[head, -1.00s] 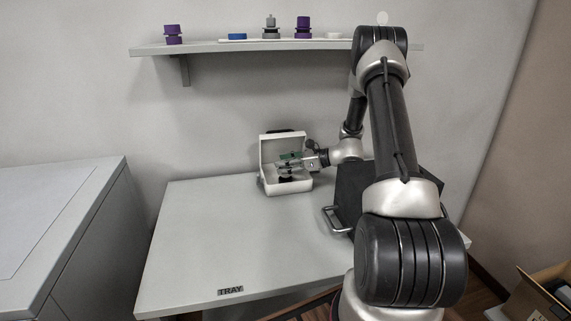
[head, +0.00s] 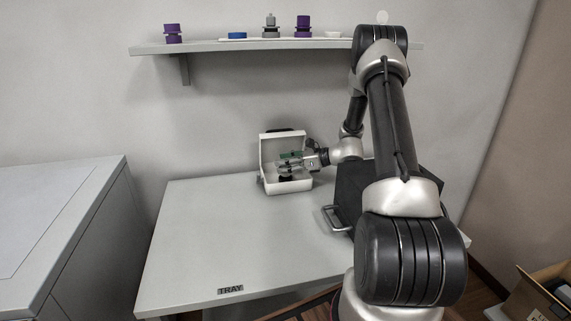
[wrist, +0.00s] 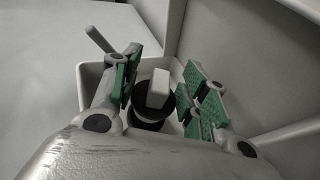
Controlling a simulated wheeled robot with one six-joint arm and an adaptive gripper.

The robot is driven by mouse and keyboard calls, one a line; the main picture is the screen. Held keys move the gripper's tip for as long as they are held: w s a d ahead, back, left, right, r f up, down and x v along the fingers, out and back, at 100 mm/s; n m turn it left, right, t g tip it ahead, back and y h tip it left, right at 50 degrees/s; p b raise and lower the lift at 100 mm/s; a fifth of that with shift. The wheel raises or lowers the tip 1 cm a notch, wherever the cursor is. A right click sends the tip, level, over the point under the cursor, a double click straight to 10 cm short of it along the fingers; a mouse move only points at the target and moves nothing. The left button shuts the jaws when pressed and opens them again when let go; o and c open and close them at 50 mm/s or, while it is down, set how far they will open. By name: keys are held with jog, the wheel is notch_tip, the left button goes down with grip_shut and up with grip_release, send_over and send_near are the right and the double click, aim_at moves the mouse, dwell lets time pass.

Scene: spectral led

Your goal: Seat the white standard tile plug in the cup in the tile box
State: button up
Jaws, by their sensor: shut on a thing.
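The white tile box (head: 290,187) stands open at the back of the table with its lid raised behind it. My gripper (head: 287,163) reaches into it from the right; its green pads show in the wrist view (wrist: 165,82). The gripper is shut on the white tile plug (wrist: 158,87), a pale upright block on a dark round body, between the pads. A dark round part (wrist: 146,122) shows below the plug inside the box. The cup is largely hidden by the plug and my gripper, so I cannot tell how deep the plug sits.
A wall shelf (head: 210,47) above holds purple, grey and blue pieces. A dark object with a metal handle (head: 330,220) is right of the box. The table's left and front (head: 220,240) are clear, apart from a TRAY label (head: 231,290) at the front edge.

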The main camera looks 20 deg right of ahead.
jog(key=shift+f, duration=0.6)
dwell(0.4)
jog(key=shift+r, duration=0.3)
jog(key=shift+f, duration=0.4)
dwell(1.5)
jog(key=shift+r, duration=0.4)
jog(key=shift+f, duration=0.45)
dwell(1.4)
jog(key=shift+w+r, duration=0.1)
jog(key=shift+r, duration=0.05)
jog(key=shift+r, duration=0.35)
dwell(0.3)
